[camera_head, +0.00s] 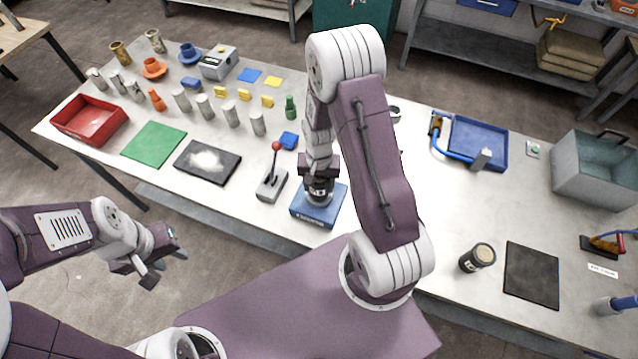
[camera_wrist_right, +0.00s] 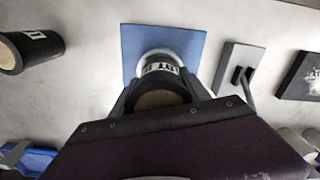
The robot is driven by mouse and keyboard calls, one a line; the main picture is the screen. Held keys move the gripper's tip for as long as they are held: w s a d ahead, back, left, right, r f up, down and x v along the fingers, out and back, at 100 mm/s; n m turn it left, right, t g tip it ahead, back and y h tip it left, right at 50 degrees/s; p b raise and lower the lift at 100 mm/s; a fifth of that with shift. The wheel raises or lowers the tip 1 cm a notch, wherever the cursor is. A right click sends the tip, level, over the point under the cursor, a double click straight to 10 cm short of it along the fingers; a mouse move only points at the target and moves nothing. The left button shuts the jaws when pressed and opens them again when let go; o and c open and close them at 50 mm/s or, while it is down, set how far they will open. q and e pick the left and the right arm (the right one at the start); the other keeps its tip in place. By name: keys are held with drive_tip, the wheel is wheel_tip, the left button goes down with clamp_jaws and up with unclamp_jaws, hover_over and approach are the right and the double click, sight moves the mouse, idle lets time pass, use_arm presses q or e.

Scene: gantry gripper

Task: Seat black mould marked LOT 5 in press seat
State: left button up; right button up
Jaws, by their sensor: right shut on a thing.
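My right gripper (camera_head: 318,178) is shut on a black mould (camera_wrist_right: 160,88), a dark round cup with a tan top and white lettering. The lettering reads "LOT" in part; I cannot read the number clearly. The mould is over the blue press base (camera_head: 327,215), at its pale ring seat (camera_wrist_right: 146,56). The gripper hides part of the contact, so I cannot tell whether the mould is down in the seat. My left gripper (camera_head: 150,266) is empty and open, off the table's front edge at the left.
A lever box with a red knob (camera_head: 276,147) stands just left of the press. A second black mould (camera_head: 482,256) stands at the right beside a dark mat (camera_head: 531,275). Several grey cylinders, a red tray (camera_head: 75,131) and a green mat (camera_head: 153,144) are at the left.

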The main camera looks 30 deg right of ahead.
sight(319, 184)
drive_tip(key=shift+f+b, duration=0.75)
drive_tip(key=shift+f, duration=0.3)
drive_tip(key=o, duration=1.6)
drive_tip(key=shift+r, duration=0.3)
wheel_tip(319, 184, up, 8)
drive_tip(key=shift+r+b, duration=0.25)
drive_tip(key=shift+b, duration=0.45)
